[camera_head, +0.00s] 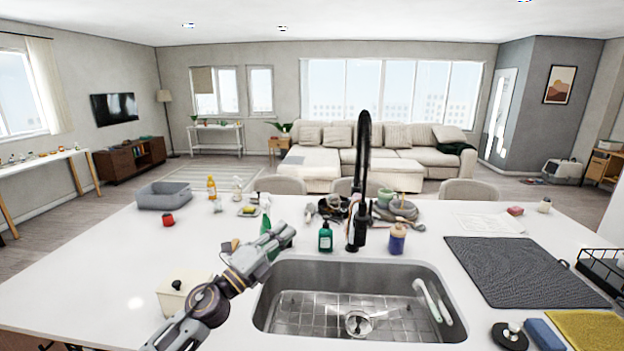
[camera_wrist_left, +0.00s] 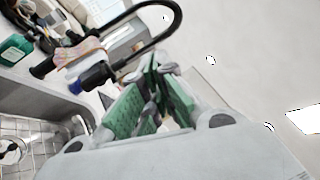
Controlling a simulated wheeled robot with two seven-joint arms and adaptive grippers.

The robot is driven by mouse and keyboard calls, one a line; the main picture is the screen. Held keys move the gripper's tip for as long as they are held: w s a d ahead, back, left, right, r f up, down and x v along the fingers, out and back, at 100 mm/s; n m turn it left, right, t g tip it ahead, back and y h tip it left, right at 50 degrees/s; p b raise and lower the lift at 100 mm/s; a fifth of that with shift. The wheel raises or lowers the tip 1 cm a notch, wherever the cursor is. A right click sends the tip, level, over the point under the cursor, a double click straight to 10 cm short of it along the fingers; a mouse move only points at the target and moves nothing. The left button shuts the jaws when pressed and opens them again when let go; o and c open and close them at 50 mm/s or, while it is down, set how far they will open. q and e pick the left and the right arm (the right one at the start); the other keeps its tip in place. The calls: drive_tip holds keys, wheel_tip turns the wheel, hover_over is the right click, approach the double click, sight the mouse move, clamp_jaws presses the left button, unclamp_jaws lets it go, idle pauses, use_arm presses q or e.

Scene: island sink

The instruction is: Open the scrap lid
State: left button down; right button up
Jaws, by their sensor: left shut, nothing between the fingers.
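A cream box with a flat lid (camera_head: 199,280) and a dark round knob (camera_head: 177,285) stands on the counter left of the sink. It looks like the scrap bin, and its lid appears to be on. My left forearm passes close to its right side in the head view and may hide part of it. My left gripper (camera_head: 281,237) is beyond the box, above the counter near the sink's back left corner. Its green-padded fingers (camera_wrist_left: 152,95) are shut and empty in the left wrist view. The box does not show in that view. My right gripper is not in view.
The sink (camera_head: 350,300) takes up the front middle, with a tall black faucet (camera_head: 362,170) behind it. A green soap bottle (camera_head: 325,238) and a purple bottle (camera_head: 397,238) flank the faucet. A grey tub (camera_head: 164,195) stands at the back left. Counter around the box is mostly clear.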

use_arm(q)
drive_tip(key=s+a+f+n+g+y, duration=0.1)
drive_tip(key=s+a+f+n+y, duration=0.3)
drive_tip(key=a+f+n+y, duration=0.55)
drive_tip(key=s+a+f+n+g+y, duration=0.1)
drive_tip(key=s+a+f+n+y, duration=0.35)
drive_tip(key=f+n+y, duration=0.6)
drive_tip(key=s+f+n+g+h, duration=0.2)
drive_tip(key=s+f+g, duration=0.25)
drive_tip(key=s, duration=0.35)
drive_tip(key=s+a+f+n+g+h, duration=0.1)
drive_tip(key=s+f+n+g+h, duration=0.15)
drive_tip(key=s+f, duration=0.35)
drive_tip(key=s+f+n+g+h, duration=0.15)
drive_tip(key=s+f+g, duration=0.25)
drive_tip(key=s, duration=0.5)
wheel_tip(320, 180, down, 35)
drive_tip(key=s+g+b, duration=0.1)
drive_tip(key=s+b, duration=0.1)
drive_tip(key=s+a+f+b, duration=0.1)
drive_tip(key=s+a+f, duration=0.1)
drive_tip(key=s+f, duration=0.8)
drive_tip(key=s+a+f+g+b, duration=0.1)
drive_tip(key=s+a+f, duration=0.1)
drive_tip(key=s+f, duration=0.9)
drive_tip(key=shift+s+y, duration=0.4)
drive_tip(key=shift+s, duration=0.3)
